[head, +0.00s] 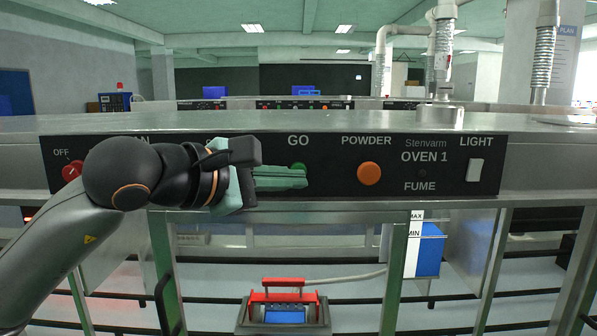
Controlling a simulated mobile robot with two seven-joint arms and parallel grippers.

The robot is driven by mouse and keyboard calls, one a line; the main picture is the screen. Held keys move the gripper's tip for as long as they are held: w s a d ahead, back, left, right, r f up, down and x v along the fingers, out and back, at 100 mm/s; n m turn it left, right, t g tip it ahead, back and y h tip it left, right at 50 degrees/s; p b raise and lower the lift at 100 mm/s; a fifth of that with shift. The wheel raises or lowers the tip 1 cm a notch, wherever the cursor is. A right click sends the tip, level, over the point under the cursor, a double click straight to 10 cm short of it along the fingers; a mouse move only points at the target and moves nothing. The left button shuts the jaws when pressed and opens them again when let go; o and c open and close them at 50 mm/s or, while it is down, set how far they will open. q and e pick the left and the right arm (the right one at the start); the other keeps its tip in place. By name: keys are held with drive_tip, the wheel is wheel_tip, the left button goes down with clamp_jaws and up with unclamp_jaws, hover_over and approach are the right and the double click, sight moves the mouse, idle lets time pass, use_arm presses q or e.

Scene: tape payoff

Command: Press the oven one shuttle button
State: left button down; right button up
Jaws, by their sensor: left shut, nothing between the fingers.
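The black control panel (335,185) reads "Stenvarm OVEN 1". A green button (299,166) sits under the label GO, mostly hidden by my fingers. No label reading "shuttle" shows; lettering left of GO is partly covered by my arm. My left gripper (303,178) is shut and empty, its green fingers pointing right. Its tips overlap the green button's lower part; I cannot tell whether they touch it. An orange round button (369,173) is under POWDER, right of the fingertips. My right gripper is out of view.
A red knob (72,170) by OFF is at the panel's left end, and a white LIGHT switch (474,170) at its right. A metal top (330,123) runs above the panel. Below stands a red-handled device (284,302) with a blue part, between steel legs.

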use_arm(q)
drive_tip(key=shift+w, duration=0.15)
drive_tip(key=shift+w, duration=0.3)
